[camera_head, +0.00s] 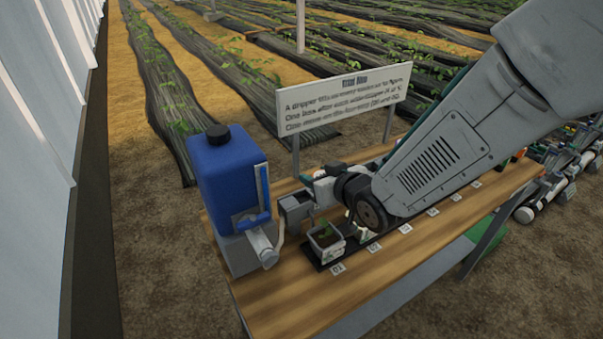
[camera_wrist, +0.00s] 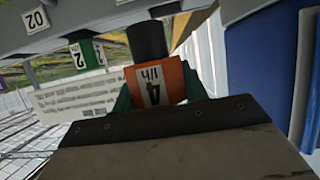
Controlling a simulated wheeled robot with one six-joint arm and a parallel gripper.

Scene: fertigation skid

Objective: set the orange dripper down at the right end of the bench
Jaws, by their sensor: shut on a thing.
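The orange dripper (camera_wrist: 172,85), with a black cap and a white "4 l/h" label, is held in my gripper (camera_wrist: 160,97). Dark green finger parts show on both sides of it in the wrist view. In the head view my gripper (camera_head: 297,203) is low over the left part of the wooden bench (camera_head: 385,265), just right of the blue tank. I cannot make out the held dripper there. The bench's right end (camera_head: 515,178) is far from my gripper and partly behind my arm.
The blue tank (camera_head: 228,175) stands at the bench's left end. A potted seedling (camera_head: 326,240) stands by tag 01 (camera_head: 338,269); more numbered tags run rightward. A sign (camera_head: 345,98) stands behind the bench. A green dripper marked 2 (camera_wrist: 86,55) shows in the wrist view.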

